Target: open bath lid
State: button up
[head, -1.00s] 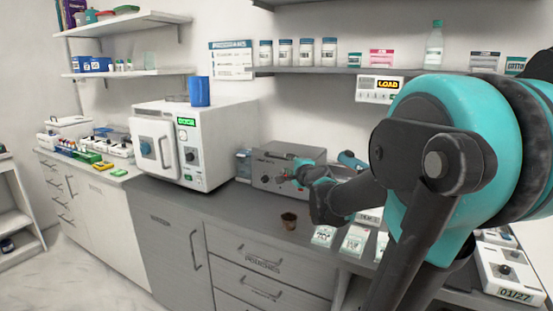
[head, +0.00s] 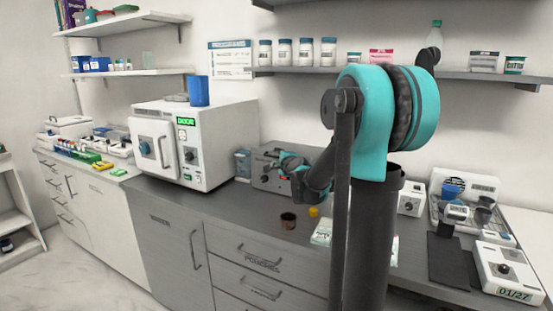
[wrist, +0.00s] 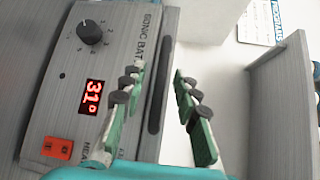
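The bath is a grey box (head: 268,174) on the counter in the head view, partly hidden by my arm. In the wrist view its front panel (wrist: 65,95) shows a knob, a red 31° display, an orange-red switch and the words SONIC BAT, cut off. A dark bar (wrist: 160,85) runs along the panel's upper edge. My gripper (wrist: 165,112) is open, its green fingers with dark pads on either side of that bar; I cannot tell whether they touch it.
A white steriliser (head: 205,140) stands left of the bath. A small brown cup (head: 288,221) and a yellow item (head: 313,212) are on the counter in front. A shelf with jars (head: 306,52) hangs above. A rack and devices (head: 470,205) stand at the right.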

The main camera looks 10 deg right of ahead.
jog(key=shift+w, duration=0.25)
jog(key=shift+c, duration=0.6)
grip_shut()
